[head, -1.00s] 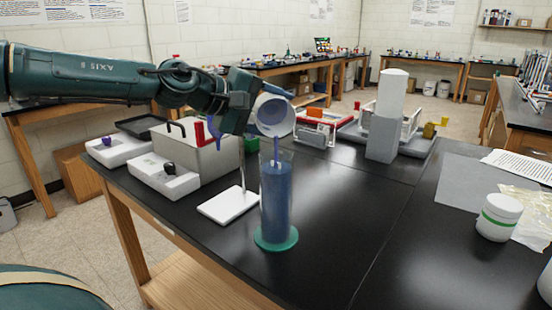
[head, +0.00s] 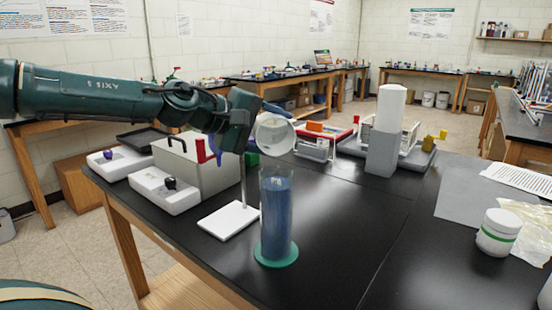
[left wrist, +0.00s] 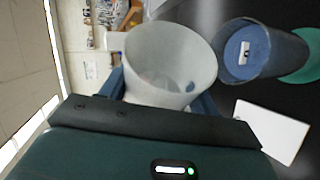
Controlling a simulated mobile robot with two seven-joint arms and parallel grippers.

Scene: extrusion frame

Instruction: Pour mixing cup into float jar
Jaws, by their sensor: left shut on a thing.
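My left gripper (head: 252,124) is shut on the mixing cup (head: 275,136), a whitish, translucent cup. The cup is tipped with its mouth facing right and toward the camera, just above the float jar. The float jar (head: 276,220) is a tall clear cylinder on a green round base, upright on the black bench and filled with blue liquid to near its rim. In the left wrist view the cup (left wrist: 170,58) looks mostly empty, with a bluish patch inside. The jar (left wrist: 268,50) beside it shows a small white thing in its mouth. My right gripper is not in view.
A stand with a white base plate (head: 228,221) is close left of the jar. A grey box (head: 196,156) and white devices sit farther left. A grey and white block (head: 383,140) stands behind right. A white tub (head: 497,233) is at right.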

